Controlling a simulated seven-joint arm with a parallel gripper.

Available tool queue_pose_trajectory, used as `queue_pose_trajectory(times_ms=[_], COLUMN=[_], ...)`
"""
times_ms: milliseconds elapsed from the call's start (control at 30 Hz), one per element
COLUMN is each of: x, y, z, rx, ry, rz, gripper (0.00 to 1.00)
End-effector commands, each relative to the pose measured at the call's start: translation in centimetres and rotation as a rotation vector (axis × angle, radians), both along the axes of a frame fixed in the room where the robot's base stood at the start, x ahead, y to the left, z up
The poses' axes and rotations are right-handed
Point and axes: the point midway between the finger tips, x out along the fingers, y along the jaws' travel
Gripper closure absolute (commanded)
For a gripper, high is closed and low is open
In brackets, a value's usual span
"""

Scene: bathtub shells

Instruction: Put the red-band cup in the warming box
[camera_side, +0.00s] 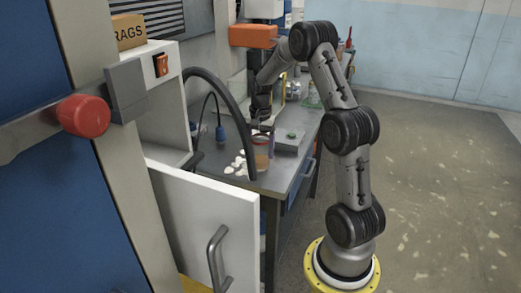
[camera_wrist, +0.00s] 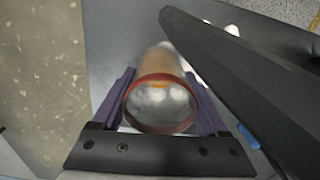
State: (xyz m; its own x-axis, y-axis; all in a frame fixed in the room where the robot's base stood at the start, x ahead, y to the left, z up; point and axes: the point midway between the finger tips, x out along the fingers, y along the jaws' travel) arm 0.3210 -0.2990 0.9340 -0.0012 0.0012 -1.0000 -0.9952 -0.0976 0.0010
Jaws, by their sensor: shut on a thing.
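The red-band cup (camera_wrist: 163,104) sits between my gripper's fingers in the wrist view, its round grey end ringed in red. A brown cylindrical surface (camera_wrist: 168,62) continues beyond the ring; I cannot tell if it is the cup's own side. My gripper (camera_wrist: 163,110) is shut on the cup, with a purple finger on each side. In the side view my gripper (camera_side: 262,131) points down at the bench, with the cup (camera_side: 261,139) small beneath it. The white box with an orange switch, apparently the warming box (camera_side: 160,85), stands at left. Its white door (camera_side: 205,225) appears open; its inside is hidden.
A thick black curved hose (camera_side: 233,105) arches between the box and the cup; a broad dark bar crosses close by in the wrist view. Several white pieces (camera_side: 238,163) lie on the grey bench (camera_side: 285,178). A grey device (camera_side: 289,138) stands right of the cup. Open floor lies right.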

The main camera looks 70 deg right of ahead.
Motion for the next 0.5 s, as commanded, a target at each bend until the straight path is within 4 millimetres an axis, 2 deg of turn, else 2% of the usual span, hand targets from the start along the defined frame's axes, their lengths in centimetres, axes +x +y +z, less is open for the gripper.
queue_pose_trajectory(times_ms=[400, 433, 500], x=[0.02, 0.02, 0.02], y=[-0.02, -0.02, -0.02], z=[-0.45, -0.46, -0.44], rx=[-0.001, -0.002, -0.002], ry=[-0.001, -0.001, -0.001], rz=[0.0, 0.0, 0.0], gripper=[0.83, 0.2, 0.07])
